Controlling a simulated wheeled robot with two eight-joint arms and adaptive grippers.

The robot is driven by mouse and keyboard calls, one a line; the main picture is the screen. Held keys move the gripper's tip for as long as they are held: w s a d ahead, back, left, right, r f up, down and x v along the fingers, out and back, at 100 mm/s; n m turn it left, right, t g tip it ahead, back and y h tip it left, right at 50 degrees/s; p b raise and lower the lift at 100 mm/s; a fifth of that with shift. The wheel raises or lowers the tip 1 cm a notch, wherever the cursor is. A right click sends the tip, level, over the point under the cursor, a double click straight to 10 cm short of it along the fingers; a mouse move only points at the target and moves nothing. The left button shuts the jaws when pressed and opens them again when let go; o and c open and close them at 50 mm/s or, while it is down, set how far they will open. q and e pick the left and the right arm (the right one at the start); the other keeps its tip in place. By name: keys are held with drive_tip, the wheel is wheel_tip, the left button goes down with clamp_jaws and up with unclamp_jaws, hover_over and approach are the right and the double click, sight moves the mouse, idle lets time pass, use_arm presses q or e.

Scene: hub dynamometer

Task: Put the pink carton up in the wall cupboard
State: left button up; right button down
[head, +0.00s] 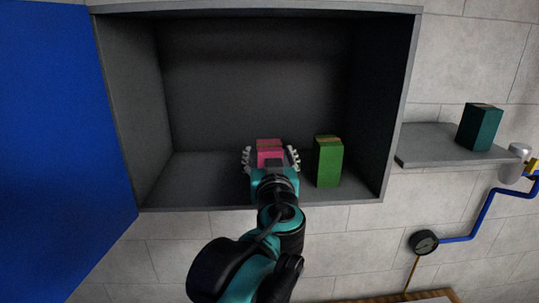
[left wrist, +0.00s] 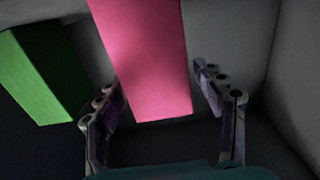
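The pink carton (head: 269,147) is inside the open wall cupboard (head: 180,185), toward the middle of its floor. My left gripper (head: 270,154) reaches in from the front with its fingers spread, one on each side of the carton. Gaps show between the fingers and the carton in the head view, so the gripper looks open. In the left wrist view the pink carton (left wrist: 148,55) lies between the fingers, clear of the right-hand one. Its lower part is hidden in the head view by my gripper. My right gripper is not in view.
A green carton (head: 328,162) stands in the cupboard just right of my left gripper. The blue door (head: 60,130) is open at the left. A side shelf (head: 430,146) holds a teal carton (head: 480,127). The cupboard floor at the left is free.

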use_arm(q)
drive_tip(key=shift+s+r, duration=0.1)
drive_tip(key=shift+s, duration=0.05)
drive_tip(key=shift+s+r, duration=0.15)
drive_tip(key=s+b, duration=0.2)
drive_tip(key=s, duration=0.9)
drive_tip(key=shift+s, duration=0.3)
drive_tip(key=shift+a, duration=0.1)
